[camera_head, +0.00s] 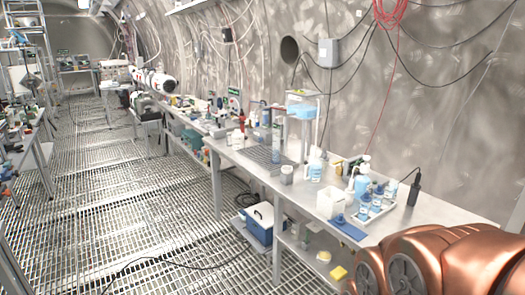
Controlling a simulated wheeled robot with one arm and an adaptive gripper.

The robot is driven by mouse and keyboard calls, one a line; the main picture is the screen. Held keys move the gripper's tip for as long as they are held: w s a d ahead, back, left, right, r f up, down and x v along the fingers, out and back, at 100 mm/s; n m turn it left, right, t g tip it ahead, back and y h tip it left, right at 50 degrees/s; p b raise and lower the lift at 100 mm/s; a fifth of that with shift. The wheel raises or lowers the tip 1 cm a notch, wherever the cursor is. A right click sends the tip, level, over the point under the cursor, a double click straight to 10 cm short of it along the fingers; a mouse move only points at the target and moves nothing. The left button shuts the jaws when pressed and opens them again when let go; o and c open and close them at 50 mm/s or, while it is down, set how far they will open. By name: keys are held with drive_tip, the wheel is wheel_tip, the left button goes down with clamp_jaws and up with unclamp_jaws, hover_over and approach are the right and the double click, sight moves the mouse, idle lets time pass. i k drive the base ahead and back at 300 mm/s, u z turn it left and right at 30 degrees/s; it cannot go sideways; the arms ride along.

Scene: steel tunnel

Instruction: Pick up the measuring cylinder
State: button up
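I cannot clearly pick out the measuring cylinder among the small items on the long steel bench (460,212). A slim upright bluish vessel (277,143) stands near the bench's middle, but it is too small to tell what it is. My copper-coloured arm shows at the lower right, beside the near end of the bench. My gripper is outside the view.
Blue-and-white bottles (361,182) and a white tray of small containers (362,218) stand on the near bench.

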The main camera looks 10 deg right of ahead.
sight(276, 160)
drive_tip(key=u, duration=0.85)
drive_tip(key=i, duration=1.3)
drive_tip(key=u, duration=0.4)
drive_tip(key=i, duration=1.3)
drive_tip(key=z, duration=1.35)
drive_tip(key=i, duration=0.7)
drive_tip(key=z, duration=0.65)
drive_tip(key=i, duration=0.45)
drive_tip(key=u, duration=0.05)
